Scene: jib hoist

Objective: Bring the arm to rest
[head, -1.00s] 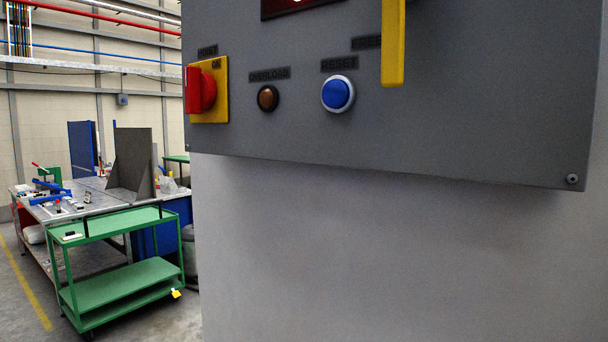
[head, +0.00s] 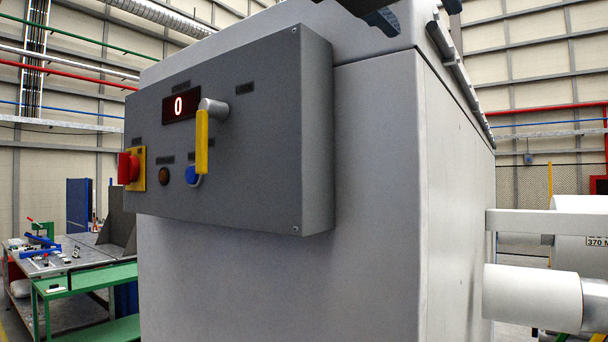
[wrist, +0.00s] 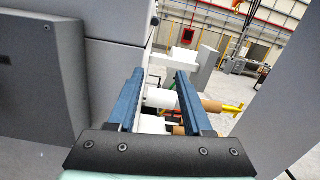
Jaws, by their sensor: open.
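My gripper (wrist: 160,76) shows in the wrist view with its two blue-grey fingers apart and nothing between them. Past the fingers are a white roller and a brown cylinder, at a distance. A dark piece at the top edge of the head view looks like part of my arm or gripper. The rest of the arm is out of view. The grey control panel (head: 265,205) is on the white cabinet (head: 375,260). Its yellow-handled lever (head: 202,140) points down, and my gripper is not on it.
The panel has a lit display (head: 179,106) reading 0, a red knob (head: 127,169), a brown lamp (head: 164,175) and a blue button (head: 191,175). A green cart (head: 85,282) stands at left. A white roller (head: 532,297) sticks out at right.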

